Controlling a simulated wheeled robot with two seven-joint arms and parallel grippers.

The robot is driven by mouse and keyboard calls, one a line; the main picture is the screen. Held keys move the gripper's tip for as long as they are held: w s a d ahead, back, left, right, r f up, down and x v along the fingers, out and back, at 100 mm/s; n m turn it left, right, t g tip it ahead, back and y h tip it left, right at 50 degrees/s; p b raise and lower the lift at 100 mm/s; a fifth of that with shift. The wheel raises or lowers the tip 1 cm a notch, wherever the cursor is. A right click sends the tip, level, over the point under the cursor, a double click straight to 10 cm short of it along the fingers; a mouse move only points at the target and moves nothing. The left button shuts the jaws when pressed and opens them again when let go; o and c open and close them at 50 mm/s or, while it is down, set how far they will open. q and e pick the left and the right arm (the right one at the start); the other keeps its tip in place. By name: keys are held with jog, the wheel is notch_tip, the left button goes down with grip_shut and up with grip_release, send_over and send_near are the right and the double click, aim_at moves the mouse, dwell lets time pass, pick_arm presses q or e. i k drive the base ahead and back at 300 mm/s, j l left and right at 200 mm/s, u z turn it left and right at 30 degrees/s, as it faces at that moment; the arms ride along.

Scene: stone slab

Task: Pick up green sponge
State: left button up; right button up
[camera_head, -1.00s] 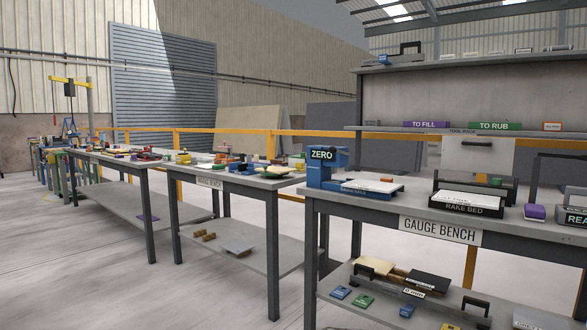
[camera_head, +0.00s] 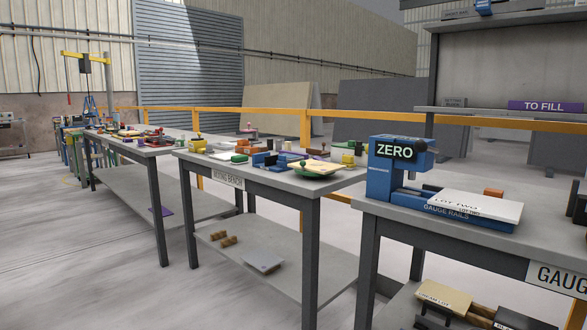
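I cannot make out a clear green sponge. A small green block (camera_head: 236,157) lies on the mixing bench (camera_head: 262,184) among other small items, too small to tell what it is. Neither of my grippers shows in the head view.
The gauge bench (camera_head: 400,208) at the right carries a blue gauge marked ZERO (camera_head: 394,165) and a white slab (camera_head: 474,205) on blue rails. Another cluttered bench (camera_head: 124,143) stands farther left. A yellow rail (camera_head: 270,115) runs behind the benches. The concrete floor at the left is clear.

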aim_at(241, 159)
jog(key=i, duration=0.7)
jog(key=i+j+z, duration=0.1)
jog(key=j+z, duration=0.25)
jog(key=i+j+z, duration=0.1)
jog(key=z, duration=0.25)
jog(key=j+z, duration=0.35)
